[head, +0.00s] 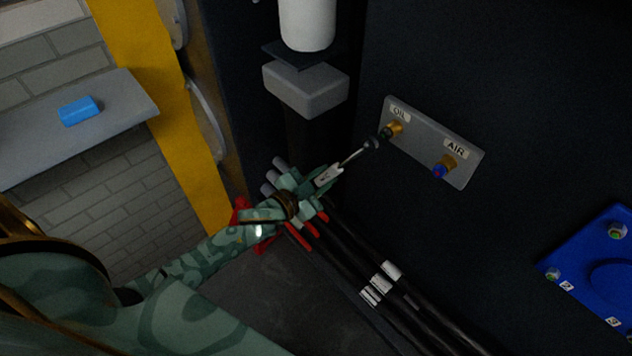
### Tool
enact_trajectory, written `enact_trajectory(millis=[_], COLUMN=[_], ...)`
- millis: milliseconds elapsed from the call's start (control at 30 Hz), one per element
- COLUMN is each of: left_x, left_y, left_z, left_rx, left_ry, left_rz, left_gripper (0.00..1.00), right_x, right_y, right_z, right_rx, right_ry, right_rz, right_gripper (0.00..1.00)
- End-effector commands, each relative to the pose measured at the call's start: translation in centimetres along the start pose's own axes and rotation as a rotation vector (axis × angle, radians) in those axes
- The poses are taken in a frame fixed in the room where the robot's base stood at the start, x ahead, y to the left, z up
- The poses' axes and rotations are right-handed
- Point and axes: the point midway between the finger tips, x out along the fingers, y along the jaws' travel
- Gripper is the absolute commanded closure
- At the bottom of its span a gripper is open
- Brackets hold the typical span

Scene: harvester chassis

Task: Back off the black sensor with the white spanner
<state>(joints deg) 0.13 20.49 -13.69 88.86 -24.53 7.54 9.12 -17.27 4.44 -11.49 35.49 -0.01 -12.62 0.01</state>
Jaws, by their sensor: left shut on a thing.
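My left gripper (318,187) is shut on the spanner (329,175), whose white part shows between the fingers. The spanner's thin shaft runs up and right to a dark end (372,143). This end is at or very close to the black sensor (386,132), which sits in the brass fitting under the OIL label. I cannot tell whether the spanner's end is seated around the sensor or only beside it. My right gripper is not in view.
A grey plate (421,150) carries the OIL and AIR fittings; a blue sensor (438,171) sits at AIR. Black hoses (345,255) with red parts run below my gripper. A grey block (305,88) stands above. A blue item (79,111) lies on a left ledge (115,100).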

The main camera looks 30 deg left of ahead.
Motion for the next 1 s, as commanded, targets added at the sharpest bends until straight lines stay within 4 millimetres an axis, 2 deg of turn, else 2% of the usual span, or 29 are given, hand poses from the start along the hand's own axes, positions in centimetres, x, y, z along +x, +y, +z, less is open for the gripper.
enact_trajectory(millis=[167, 1000], left_x=[2.2, 1.9], left_y=[0.0, -0.1], left_z=[-0.2, -0.4], left_rx=[-0.001, -0.001], left_ry=[0.002, 0.001], left_rz=[-0.001, -0.001], left_gripper=[1.00, 1.00], right_x=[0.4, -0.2], right_y=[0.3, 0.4], right_z=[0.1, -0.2], right_rx=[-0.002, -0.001], right_ry=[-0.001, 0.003], right_rz=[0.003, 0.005], right_gripper=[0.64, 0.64])
